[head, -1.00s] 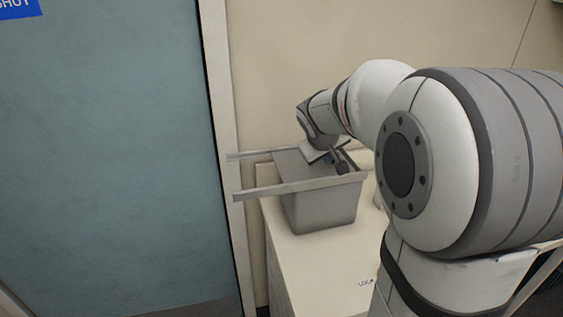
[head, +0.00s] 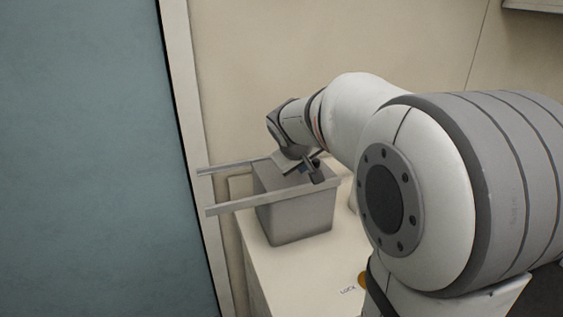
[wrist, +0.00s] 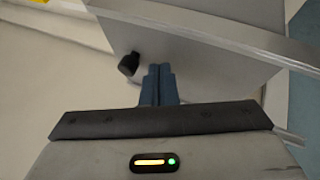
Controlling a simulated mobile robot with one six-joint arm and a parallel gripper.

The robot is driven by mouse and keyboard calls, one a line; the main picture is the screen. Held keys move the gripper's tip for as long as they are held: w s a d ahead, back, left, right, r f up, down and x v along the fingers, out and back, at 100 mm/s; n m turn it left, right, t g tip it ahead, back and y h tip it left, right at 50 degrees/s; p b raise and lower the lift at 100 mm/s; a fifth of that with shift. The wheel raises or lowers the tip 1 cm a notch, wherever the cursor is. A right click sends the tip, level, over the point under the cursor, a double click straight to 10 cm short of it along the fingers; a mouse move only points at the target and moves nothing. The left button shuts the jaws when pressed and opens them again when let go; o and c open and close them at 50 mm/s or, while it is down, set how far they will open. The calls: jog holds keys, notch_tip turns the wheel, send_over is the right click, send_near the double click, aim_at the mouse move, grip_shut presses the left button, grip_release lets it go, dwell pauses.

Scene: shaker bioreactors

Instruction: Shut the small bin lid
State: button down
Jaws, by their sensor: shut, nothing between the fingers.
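The small grey bin (head: 296,218) stands on a cream cabinet against the wall. Its flat grey lid (head: 270,178) lies across the top between two rails, and it also shows in the wrist view (wrist: 200,62). A black knob (wrist: 128,64) stands on the lid near its right end in the head view. My gripper (wrist: 159,70) is shut and empty, with its blue fingertips together beside the knob. A small gap shows between knob and fingers. My gripper hides part of the bin's far right top edge in the head view.
Two pale rails (head: 235,205) stick out bare to the left of the bin, towards a door frame and a blue-grey door (head: 80,150). The cabinet top (head: 300,265) is clear in front of the bin. The wall is close behind.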

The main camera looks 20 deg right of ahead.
jog(key=a+f+v, duration=0.1)
jog(key=v, duration=0.9)
jog(key=s+a+f+m+g+y, duration=0.1)
jog(key=s+a+f+y, duration=0.1)
jog(key=s+f, duration=0.6)
jog(key=s+a+f+m+g+y, duration=0.1)
jog(key=s+a+f+g+y, duration=0.1)
jog(key=s+f, duration=0.5)
jog(key=s+a, duration=0.1)
jog(key=s, duration=0.3)
jog(key=shift+s+a+f+g, duration=0.15)
jog(key=shift+s+f+g, duration=0.15)
jog(key=shift+f, duration=0.1)
jog(key=c, duration=2.1)
grip_release()
